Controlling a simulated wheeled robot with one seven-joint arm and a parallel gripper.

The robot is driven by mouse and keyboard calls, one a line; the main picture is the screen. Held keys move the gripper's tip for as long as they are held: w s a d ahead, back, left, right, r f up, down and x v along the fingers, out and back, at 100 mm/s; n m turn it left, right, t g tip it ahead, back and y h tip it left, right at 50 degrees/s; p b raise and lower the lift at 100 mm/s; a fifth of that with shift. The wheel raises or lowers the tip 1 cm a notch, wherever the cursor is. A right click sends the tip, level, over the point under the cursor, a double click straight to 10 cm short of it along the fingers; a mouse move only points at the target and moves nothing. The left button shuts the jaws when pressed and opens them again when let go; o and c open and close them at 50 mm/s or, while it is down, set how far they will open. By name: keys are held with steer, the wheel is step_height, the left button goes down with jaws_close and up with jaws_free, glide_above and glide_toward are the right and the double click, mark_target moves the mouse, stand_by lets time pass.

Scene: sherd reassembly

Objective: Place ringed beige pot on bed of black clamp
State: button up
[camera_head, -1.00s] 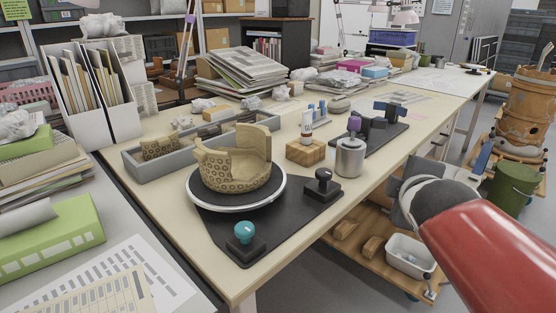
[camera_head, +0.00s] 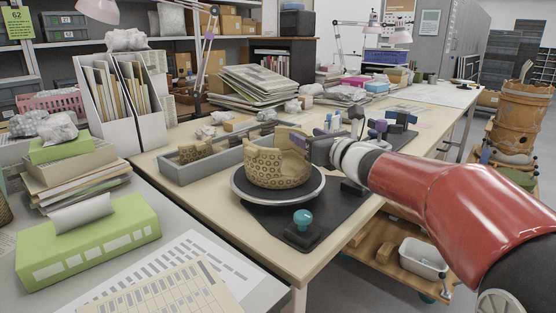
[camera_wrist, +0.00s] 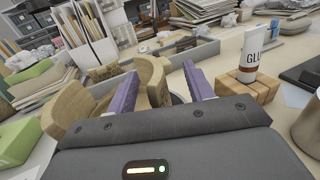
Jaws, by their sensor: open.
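The ringed beige pot (camera_head: 272,172), with a stepped, broken rim, sits upright on the round turntable (camera_head: 246,197). My gripper (camera_head: 308,147) is open at the pot's right side, by its tall wall. In the wrist view, the two purple fingers of my gripper (camera_wrist: 160,82) stand apart, with the tall part of the pot (camera_wrist: 153,75) between or just beyond them; I cannot tell whether they touch.
A grey tray (camera_head: 196,173) with a sherd lies behind the pot. A teal-knobbed tool (camera_head: 303,219) stands in front of the turntable. A glue tube (camera_wrist: 250,52) stands in a wooden block (camera_wrist: 243,85) to the gripper's right. Stacked papers and folders line the left.

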steer(key=x, duration=0.2)
steer(key=shift+w+a, duration=0.15)
steer(key=shift+w, duration=0.1)
jaws_close()
steer(key=shift+r, duration=0.2)
stand_by(1.0)
